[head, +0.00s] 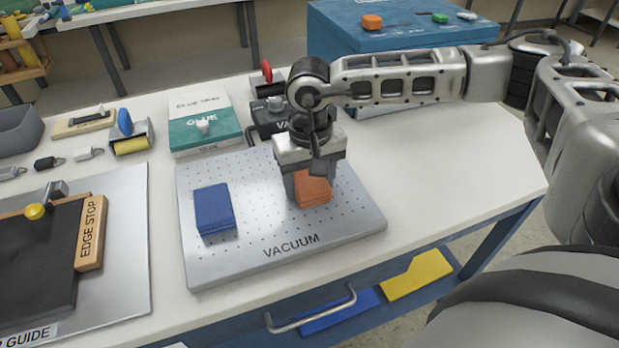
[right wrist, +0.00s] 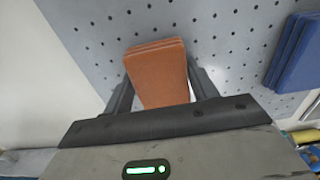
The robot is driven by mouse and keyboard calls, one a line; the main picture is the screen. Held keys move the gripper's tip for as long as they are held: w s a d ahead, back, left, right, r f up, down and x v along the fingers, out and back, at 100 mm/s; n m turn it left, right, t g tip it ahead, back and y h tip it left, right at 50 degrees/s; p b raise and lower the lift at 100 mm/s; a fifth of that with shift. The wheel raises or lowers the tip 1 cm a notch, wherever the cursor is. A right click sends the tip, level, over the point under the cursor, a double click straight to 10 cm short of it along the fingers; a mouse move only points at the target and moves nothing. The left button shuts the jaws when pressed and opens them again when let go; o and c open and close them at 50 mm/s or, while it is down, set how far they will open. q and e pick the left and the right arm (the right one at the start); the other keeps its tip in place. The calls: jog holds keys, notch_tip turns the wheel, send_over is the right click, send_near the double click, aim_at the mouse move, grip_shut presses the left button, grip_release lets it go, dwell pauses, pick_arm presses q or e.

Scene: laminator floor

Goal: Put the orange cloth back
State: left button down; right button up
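The orange cloth (head: 314,190) is a folded stack at the vacuum board (head: 330,239), toward its back right. It also shows in the right wrist view (right wrist: 158,72). My right gripper (head: 312,188) reaches down over it, with one finger on each side of the cloth. The fingers sit close to its sides; whether they press on it is unclear. I cannot tell whether the cloth rests on the board or is slightly raised. The gripper partly hides the cloth in the head view. My left gripper is not in view.
A folded blue cloth (head: 214,209) lies on the board's left part. Behind are a glue box (head: 203,135) and a dark vacuum unit (head: 268,117). An edge stop (head: 90,233) lies at left. A blue cabinet (head: 390,30) stands behind. The table's right end (head: 450,165) is clear.

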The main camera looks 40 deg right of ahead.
aim_at(309, 181)
jog(key=o, duration=0.3)
jog(key=shift+r+p, duration=0.3)
jog(key=shift+r, duration=0.35)
pick_arm(q)
jog(key=shift+b, duration=0.8)
pick_arm(e)
jog(key=shift+r, duration=5.55)
